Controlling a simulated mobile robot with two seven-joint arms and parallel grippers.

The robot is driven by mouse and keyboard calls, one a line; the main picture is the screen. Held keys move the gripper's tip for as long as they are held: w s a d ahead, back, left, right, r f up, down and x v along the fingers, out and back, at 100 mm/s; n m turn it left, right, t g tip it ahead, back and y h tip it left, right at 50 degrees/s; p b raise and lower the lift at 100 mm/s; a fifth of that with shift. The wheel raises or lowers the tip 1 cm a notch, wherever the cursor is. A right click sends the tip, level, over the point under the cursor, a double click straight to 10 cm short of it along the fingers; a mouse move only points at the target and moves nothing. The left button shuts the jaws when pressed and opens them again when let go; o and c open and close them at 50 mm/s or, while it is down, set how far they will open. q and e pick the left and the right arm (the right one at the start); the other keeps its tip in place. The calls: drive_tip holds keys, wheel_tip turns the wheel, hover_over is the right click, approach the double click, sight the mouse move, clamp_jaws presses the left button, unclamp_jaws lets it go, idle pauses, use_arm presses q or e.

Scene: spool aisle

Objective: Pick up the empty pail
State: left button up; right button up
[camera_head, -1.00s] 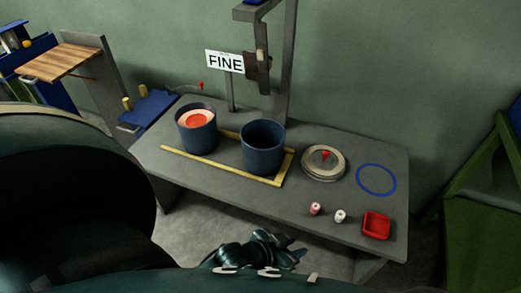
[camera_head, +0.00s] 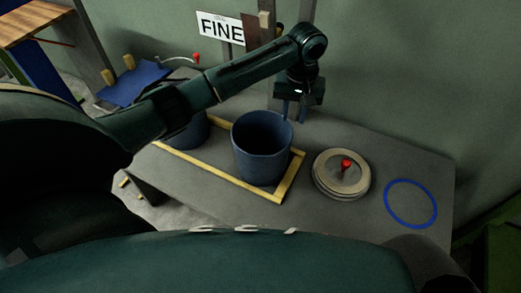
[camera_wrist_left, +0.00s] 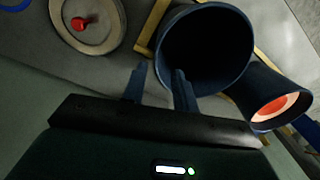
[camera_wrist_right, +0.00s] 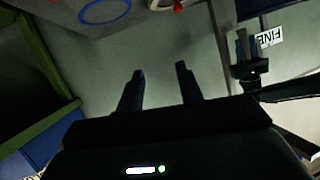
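The empty pail (camera_head: 262,160), dark blue with a dark inside, stands upright on the table within a yellow frame. It also shows in the left wrist view (camera_wrist_left: 205,50). My left gripper (camera_head: 293,112) is open, fingers pointing down, at the pail's far right rim. In the left wrist view its fingertips (camera_wrist_left: 160,70) are near the rim, one overlapping the pail's wall; I cannot tell whether they touch. My right gripper (camera_wrist_right: 160,70) is open and empty, away from the pails. A second blue pail with orange-red contents (camera_wrist_left: 272,108) stands beside it, mostly hidden by my left arm in the head view.
A round lid with a red knob (camera_head: 342,173) lies right of the empty pail. A blue ring (camera_head: 411,203) is further right. The yellow frame (camera_head: 228,178) edges the pails' area. A FINE sign (camera_head: 221,28) and a post stand behind.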

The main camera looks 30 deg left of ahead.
sight(290, 131)
use_arm(q)
drive_tip(key=f, duration=0.3)
drive_tip(key=f+b, duration=0.1)
drive_tip(key=f, duration=0.2)
drive_tip(key=shift+s+a+f, duration=0.15)
drive_tip(key=shift+s+f, duration=0.05)
drive_tip(key=shift+f, duration=0.2)
drive_tip(key=shift+f+b, duration=0.95)
drive_tip(key=shift+f, duration=2.05)
drive_tip(key=shift+c, duration=0.2)
clamp_jaws()
